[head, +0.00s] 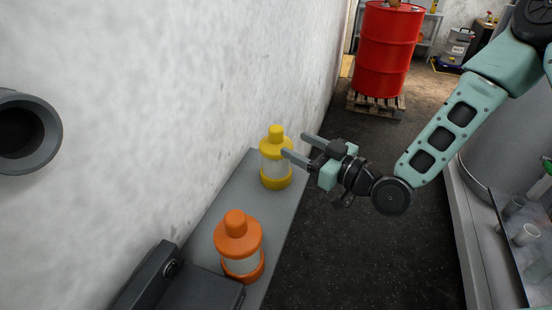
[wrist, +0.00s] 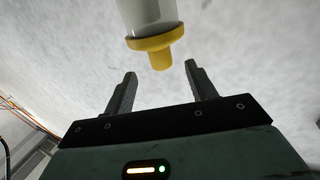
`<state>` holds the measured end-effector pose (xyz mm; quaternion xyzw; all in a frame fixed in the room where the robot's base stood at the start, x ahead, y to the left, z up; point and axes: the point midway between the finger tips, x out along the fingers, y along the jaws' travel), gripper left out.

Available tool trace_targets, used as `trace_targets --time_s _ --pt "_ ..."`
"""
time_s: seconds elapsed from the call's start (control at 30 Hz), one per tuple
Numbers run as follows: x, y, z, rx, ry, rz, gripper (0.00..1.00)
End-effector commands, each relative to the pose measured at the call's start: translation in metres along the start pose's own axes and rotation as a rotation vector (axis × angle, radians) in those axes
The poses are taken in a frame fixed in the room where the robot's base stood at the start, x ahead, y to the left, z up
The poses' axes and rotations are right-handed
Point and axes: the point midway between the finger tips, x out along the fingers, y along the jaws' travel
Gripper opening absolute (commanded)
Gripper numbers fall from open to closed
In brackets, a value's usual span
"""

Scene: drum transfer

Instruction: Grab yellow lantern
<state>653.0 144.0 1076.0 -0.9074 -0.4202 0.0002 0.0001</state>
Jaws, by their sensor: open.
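The yellow lantern (head: 276,158) stands upright on a grey ledge (head: 206,220) along the wall in the head view. It has a yellow cap, a pale clear body and a yellow base. My gripper (head: 295,145) is open, with its fingers pointing left toward the lantern's upper part. One finger overlaps the lantern's edge in this view; I cannot tell if they touch. In the wrist view the lantern (wrist: 150,42) appears upside down beyond the open fingers, roughly midway between them. Nothing shows gripped.
An orange lantern (head: 239,245) stands on the same ledge, nearer. A red drum (head: 388,50) sits on a wooden pallet (head: 376,104) at the back. A grey pipe (head: 25,133) juts from the left wall. Dark floor right of the ledge is clear.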

Motion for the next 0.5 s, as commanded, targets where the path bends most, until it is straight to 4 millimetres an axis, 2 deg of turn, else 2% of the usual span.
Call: trace_targets --time_s 0.1,0.27,0.5 --pt "0.013 -0.001 -0.002 0.0 0.002 -0.001 0.56" --pt "0.022 0.0 -0.001 0.0 0.0 0.0 0.56" --pt "0.057 -0.001 -0.003 0.0 0.002 -0.001 0.56"
